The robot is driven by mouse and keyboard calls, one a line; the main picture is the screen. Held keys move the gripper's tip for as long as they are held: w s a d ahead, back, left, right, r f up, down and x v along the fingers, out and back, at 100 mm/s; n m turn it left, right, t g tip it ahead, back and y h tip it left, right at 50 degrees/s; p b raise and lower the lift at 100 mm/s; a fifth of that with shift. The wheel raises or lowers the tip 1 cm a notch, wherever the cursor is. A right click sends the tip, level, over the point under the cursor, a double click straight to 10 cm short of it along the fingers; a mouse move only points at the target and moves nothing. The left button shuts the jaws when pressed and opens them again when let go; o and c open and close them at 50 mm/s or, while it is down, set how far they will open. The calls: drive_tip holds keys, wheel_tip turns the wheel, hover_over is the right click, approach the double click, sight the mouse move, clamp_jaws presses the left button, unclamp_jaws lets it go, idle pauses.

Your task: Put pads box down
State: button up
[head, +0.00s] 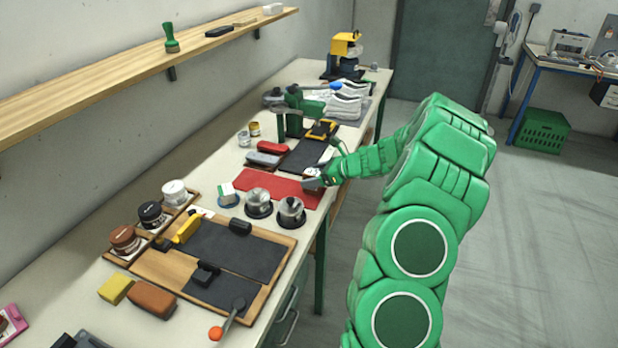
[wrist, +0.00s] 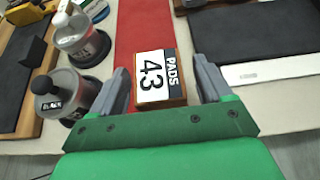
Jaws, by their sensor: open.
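The pads box (wrist: 160,77) is a small brown box with a white label reading "PADS 43". In the wrist view it sits on the front end of the red mat (wrist: 143,25), between the spread fingers of my gripper (wrist: 167,85). Gaps show between the box and both fingers, the left one narrower. In the head view my gripper (head: 316,181) is at the right end of the red mat (head: 262,187), and the box is hard to make out there.
A wooden tray with dark mats (head: 225,250) lies nearer. A dark mat with a white edge (wrist: 270,72) is right of my gripper in the wrist view. The bench edge is close by.

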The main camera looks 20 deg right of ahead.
drive_tip(key=v, duration=1)
drive_tip(key=s+a+r+n+g, duration=0.3)
drive_tip(key=s+a+r+n, duration=0.15)
drive_tip(key=a, duration=0.45)
drive_tip(key=s+a+r+n+g, duration=0.25)
drive_tip(key=s+a+n, duration=0.3)
drive_tip(key=a, duration=0.35)
drive_tip(key=s+a+r+n+g, duration=0.2)
drive_tip(key=s+a+r+n, duration=0.25)
drive_tip(key=a, duration=0.45)
drive_tip(key=s+a+n+g+h, duration=0.35)
drive_tip(key=s+n, duration=0.35)
drive_tip(key=s, duration=0.9)
drive_tip(key=s+d+n+h, duration=0.3)
drive_tip(key=s+n+h, duration=0.2)
drive_tip(key=s, duration=0.9)
drive_tip(key=shift+d+r+t, duration=0.3)
drive_tip(key=shift+d+r, duration=0.05)
drive_tip(key=shift+n, duration=0.25)
